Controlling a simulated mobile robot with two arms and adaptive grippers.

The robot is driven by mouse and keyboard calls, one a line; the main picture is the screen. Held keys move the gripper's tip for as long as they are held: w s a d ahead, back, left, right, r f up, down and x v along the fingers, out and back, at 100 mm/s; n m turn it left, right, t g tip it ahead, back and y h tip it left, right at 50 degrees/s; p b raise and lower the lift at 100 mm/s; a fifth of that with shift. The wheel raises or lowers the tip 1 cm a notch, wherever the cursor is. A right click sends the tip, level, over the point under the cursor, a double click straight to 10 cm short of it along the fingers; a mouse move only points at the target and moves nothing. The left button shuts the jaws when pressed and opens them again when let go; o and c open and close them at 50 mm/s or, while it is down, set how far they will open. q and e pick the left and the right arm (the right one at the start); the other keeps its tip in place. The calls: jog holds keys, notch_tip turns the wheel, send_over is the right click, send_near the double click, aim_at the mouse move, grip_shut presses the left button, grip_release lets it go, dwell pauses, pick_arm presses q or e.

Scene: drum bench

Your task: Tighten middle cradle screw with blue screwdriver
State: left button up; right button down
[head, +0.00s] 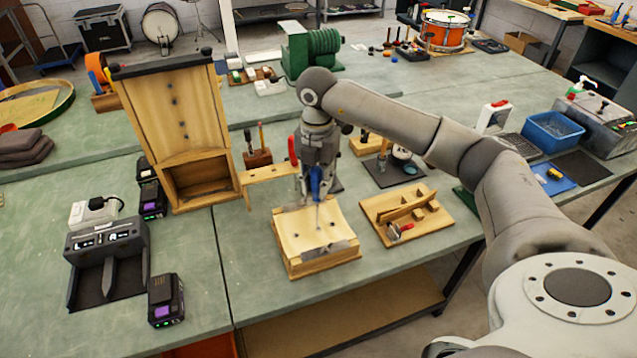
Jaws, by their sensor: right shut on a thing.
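The wooden cradle (290,260) sits on the green bench near its front edge, with a pale curved top and a few small dark screw heads. My right gripper (316,172) is above it, pointing down and shut on the blue screwdriver (315,185). The screwdriver is about upright, its thin shaft reaching down to the middle of the cradle's top. I cannot tell whether the tip touches the middle screw, which the shaft may hide. My left gripper is not in view.
A wooden rack (262,176) with a red-handled tool (292,150) stands just behind and left of the cradle. A wooden board with parts (432,222) lies close to its right. A tall wooden cabinet (180,115) and a battery charger (105,250) stand to the left.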

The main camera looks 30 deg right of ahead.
jog(key=shift+n, duration=1)
jog(key=n+b, duration=0.1)
jog(key=n, duration=0.3)
jog(key=n+b, duration=0.1)
jog(key=n, duration=0.2)
jog(key=shift+a+n, duration=0.1)
jog(key=shift+n, duration=1.3)
jog(key=shift+f+b, duration=0.4)
jog(key=shift+b, duration=0.15)
jog(key=shift+s, duration=0.1)
jog(key=m, duration=0.2)
jog(key=shift+m, duration=0.3)
jog(key=shift+m+p, duration=0.4)
jog(key=shift+m, duration=0.9)
